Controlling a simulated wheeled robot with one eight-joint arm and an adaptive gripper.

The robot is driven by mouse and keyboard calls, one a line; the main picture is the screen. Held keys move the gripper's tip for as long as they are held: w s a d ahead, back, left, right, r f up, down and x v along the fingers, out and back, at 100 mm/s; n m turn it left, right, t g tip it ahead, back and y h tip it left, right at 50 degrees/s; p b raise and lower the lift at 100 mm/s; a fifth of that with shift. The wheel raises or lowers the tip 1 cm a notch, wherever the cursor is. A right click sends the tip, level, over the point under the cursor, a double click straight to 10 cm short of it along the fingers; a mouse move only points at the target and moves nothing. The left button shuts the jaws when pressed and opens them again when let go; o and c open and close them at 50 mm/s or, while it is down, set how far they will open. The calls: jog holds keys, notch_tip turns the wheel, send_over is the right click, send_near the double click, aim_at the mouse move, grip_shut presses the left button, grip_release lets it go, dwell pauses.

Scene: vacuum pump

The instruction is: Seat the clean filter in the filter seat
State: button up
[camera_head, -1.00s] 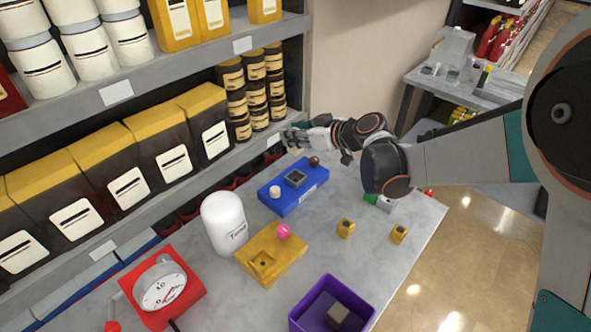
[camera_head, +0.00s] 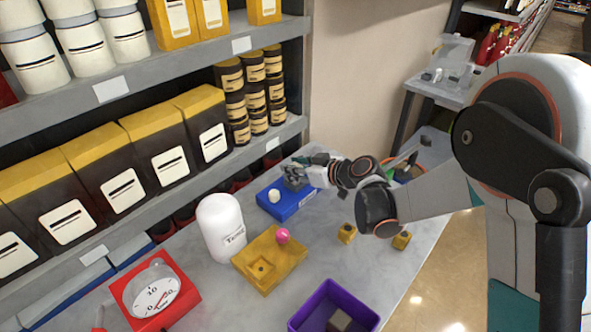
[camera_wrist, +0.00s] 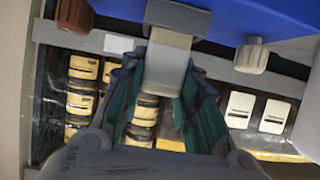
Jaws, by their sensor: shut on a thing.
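My gripper (camera_wrist: 160,100) is shut on a pale grey block, the clean filter (camera_wrist: 166,65), which stands between its fingers. The filter seat (camera_wrist: 178,18) is a grey square frame on the blue pump body (camera_wrist: 285,25). The filter's far end meets or overlaps the seat in the wrist view; I cannot tell whether it is inside. In the head view my gripper (camera_head: 302,176) is over the back part of the blue body (camera_head: 290,207), and the seat is mostly hidden by the fingers and filter.
A white knob (camera_head: 274,196) stands on the blue body, with a brown knob (camera_wrist: 73,15) on its other side. A white tank (camera_head: 220,228), a yellow block with a pink ball (camera_head: 283,236), a red gauge (camera_head: 157,296) and a purple bin (camera_head: 330,293) holding a grey block are nearby.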

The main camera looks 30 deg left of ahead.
jog(key=shift+f, duration=0.15)
jog(key=o, duration=1.1)
jog(key=shift+c, duration=0.2)
jog(key=shift+d+r, duration=0.1)
jog(key=shift+r, duration=0.2)
jog(key=p+v, duration=0.3)
jog(key=v, duration=0.8)
jog(key=shift+s+d, duration=0.15)
jog(key=shift+d, duration=0.2)
jog(key=shift+r, duration=0.1)
